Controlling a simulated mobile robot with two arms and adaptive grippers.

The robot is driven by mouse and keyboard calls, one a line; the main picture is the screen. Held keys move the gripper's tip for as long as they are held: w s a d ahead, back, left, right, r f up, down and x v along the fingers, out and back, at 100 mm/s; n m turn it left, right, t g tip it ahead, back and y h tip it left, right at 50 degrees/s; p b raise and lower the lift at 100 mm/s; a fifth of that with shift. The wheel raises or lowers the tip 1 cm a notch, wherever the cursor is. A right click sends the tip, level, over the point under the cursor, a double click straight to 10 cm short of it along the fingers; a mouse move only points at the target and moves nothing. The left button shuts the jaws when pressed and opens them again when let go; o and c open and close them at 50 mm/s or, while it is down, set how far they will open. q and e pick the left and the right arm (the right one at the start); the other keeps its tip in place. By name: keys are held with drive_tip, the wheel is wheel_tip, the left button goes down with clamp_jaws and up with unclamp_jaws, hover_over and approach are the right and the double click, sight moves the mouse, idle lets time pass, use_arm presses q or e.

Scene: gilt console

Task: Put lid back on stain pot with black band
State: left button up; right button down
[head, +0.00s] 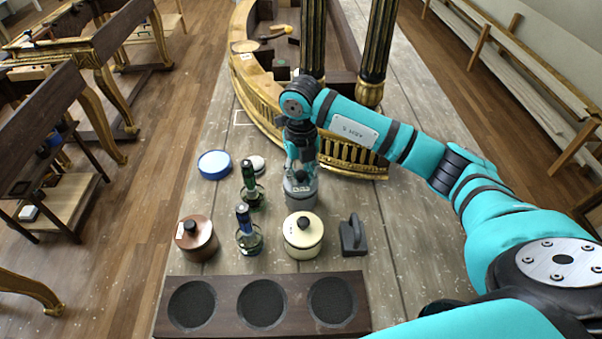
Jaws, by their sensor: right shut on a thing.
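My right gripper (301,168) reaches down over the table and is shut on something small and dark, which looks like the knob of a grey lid. Directly below is a grey pot (301,198); whether the lid rests on it or hangs just above is hidden by the gripper and the steep view. A cream pot (303,239) with a dark knob on its lid stands just in front. A brown pot (197,242), also with a dark knob, stands at the left. I cannot make out a black band on any pot. My left gripper is not in view.
Green and blue-topped tools in glass jars (249,244) stand between the pots. A dark handled block (353,238) is right of the cream pot. A blue-rimmed disc (214,165) lies at left. A dark three-well holder (261,280) lies in front; gilt woodwork (345,158) stands behind.

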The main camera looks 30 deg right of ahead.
idle(0.6)
idle(0.3)
drive_tip(key=c, duration=0.6)
unclamp_jaws()
drive_tip(key=shift+r+p, duration=2.05)
drive_tip(key=shift+r, duration=1.4)
clamp_jaws()
